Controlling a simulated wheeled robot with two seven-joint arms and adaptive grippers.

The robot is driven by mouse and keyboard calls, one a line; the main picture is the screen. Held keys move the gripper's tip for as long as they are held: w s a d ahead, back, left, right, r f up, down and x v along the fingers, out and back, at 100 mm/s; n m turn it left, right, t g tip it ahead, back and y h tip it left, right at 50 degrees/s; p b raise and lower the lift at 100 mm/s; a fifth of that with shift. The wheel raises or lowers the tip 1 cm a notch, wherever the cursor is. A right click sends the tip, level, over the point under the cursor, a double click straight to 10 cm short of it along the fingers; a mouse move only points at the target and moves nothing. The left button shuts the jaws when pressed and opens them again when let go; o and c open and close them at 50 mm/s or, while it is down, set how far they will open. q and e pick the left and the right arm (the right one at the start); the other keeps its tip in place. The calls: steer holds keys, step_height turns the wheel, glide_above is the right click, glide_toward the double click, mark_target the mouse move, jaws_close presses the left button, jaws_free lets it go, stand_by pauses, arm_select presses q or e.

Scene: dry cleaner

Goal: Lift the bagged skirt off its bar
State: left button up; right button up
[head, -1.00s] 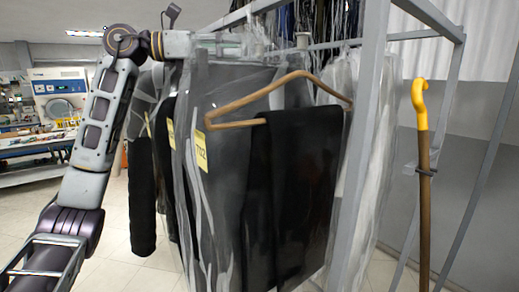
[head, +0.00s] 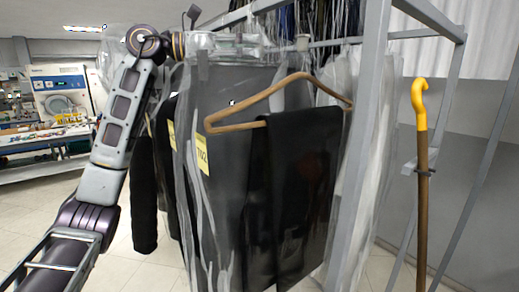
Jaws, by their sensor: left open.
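The bagged skirt (head: 228,92) looks like the dark grey piece in clear plastic at the front of the rack, hanging from a clip near its upper left. A yellow tag (head: 201,155) is on the bag. A wooden hanger (head: 262,100) with a folded black garment (head: 300,190) overlaps it on the right. My left gripper (head: 243,43) is at the top of the bagged clothes, close to the hanging bar. It is open; its fingers are small and partly lost among plastic and hanger parts, so contact cannot be told. My right gripper is not in view.
A grey rack post (head: 362,150) stands just right of the clothes. More bagged garments hang behind and to the left (head: 143,190). A cane with a yellow handle (head: 421,105) stands at the right. A counter with equipment (head: 45,140) is at the far left.

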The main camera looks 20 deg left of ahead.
arm_select(q)
steer(key=shift+p+x, duration=0.45)
steer(key=shift+x, duration=1.15)
steer(key=shift+a, duration=0.1)
steer(key=shift+r, duration=0.1)
jaws_close()
